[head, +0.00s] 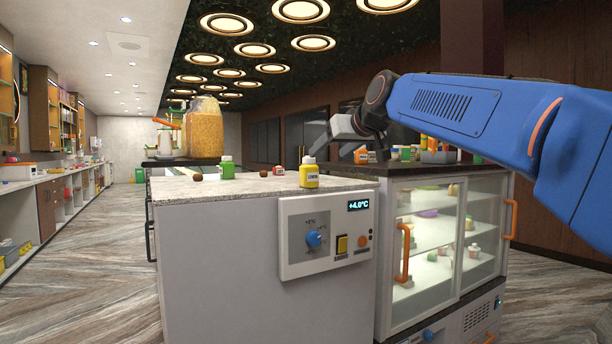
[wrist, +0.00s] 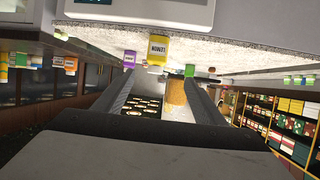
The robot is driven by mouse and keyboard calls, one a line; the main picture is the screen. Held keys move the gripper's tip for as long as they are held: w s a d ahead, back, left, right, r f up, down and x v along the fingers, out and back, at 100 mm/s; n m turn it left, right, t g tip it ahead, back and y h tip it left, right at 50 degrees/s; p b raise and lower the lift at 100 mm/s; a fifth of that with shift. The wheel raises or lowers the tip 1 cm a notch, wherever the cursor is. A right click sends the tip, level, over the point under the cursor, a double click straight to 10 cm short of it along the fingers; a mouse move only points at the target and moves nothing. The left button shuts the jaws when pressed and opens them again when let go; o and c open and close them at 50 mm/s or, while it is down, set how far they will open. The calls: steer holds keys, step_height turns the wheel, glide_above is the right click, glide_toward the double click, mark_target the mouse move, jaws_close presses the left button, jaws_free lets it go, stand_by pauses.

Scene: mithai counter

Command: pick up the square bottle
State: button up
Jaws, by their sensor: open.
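My gripper (head: 331,144) is open and empty, above and behind the yellow bottle in the head view. Its two fingers also show in the wrist view (wrist: 168,82).
A small red-and-white capped item (head: 279,172) and brown balls (head: 197,177) share the counter (head: 245,186). A large jar of orange-yellow pieces (head: 203,128) stands behind. An orange bottle (head: 361,156) and others crowd the dark top right of it. A glass-door display case (head: 440,225) stands right.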

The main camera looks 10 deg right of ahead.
mark_target(313, 166)
steer(key=x, duration=1.1)
steer(key=shift+w+f, duration=0.15)
steer(key=shift+w, duration=0.25)
steer(key=shift+d+x, duration=0.2)
steer(key=shift+x, duration=1.15)
steer(key=shift+d+x, duration=0.2)
steer(key=shift+x, duration=1.15)
steer(key=c, duration=1.3)
